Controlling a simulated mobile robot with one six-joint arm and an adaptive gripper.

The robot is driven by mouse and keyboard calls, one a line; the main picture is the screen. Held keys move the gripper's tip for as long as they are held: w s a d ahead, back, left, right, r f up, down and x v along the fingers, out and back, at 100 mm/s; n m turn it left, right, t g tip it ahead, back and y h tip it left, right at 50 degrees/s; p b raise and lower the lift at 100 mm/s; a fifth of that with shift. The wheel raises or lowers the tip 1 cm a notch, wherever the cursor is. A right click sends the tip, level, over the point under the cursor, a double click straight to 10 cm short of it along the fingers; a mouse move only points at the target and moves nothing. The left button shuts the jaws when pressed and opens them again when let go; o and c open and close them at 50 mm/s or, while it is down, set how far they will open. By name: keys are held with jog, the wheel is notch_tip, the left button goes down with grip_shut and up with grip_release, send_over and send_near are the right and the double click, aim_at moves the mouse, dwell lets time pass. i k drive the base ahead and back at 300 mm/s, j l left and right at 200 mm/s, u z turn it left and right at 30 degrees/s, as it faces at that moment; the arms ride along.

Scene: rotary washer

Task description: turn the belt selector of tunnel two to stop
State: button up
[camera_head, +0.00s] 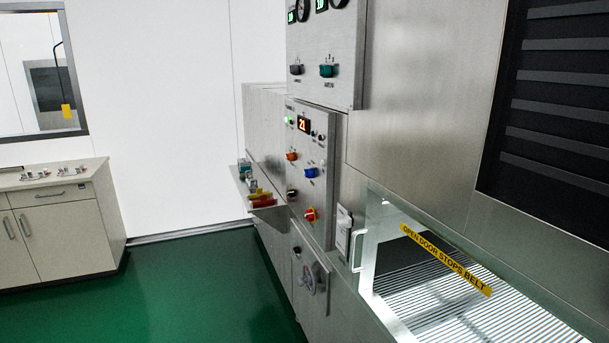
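A steel control panel (313,168) on the washer's side carries a lit display reading 21 (304,125). A higher panel (340,60) carries a dark knob (296,69) and a teal knob (326,71) under gauges. The labels are too small to read, so I cannot tell which knob is the belt selector of tunnel two, nor its setting. My gripper is not in view.
A conveyor opening (470,310) with a yellow strip (445,260) reading "OPEN DOOR STOPS BELT" is at the lower right. A small shelf (262,206) with coloured items juts out left of the panel. A handwheel (309,280) sits below. The green floor (200,285) is clear.

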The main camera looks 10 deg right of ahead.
aim_at(308, 173)
jog(key=i+j, duration=0.25)
jog(key=i, duration=0.3)
jog(key=i+j+z, duration=0.1)
jog(key=i+j, duration=0.2)
jog(key=i, duration=0.25)
jog(key=i+j, duration=0.3)
jog(key=i, duration=0.25)
jog(key=i+j, duration=0.3)
jog(key=i, duration=0.25)
jog(key=z, duration=0.05)
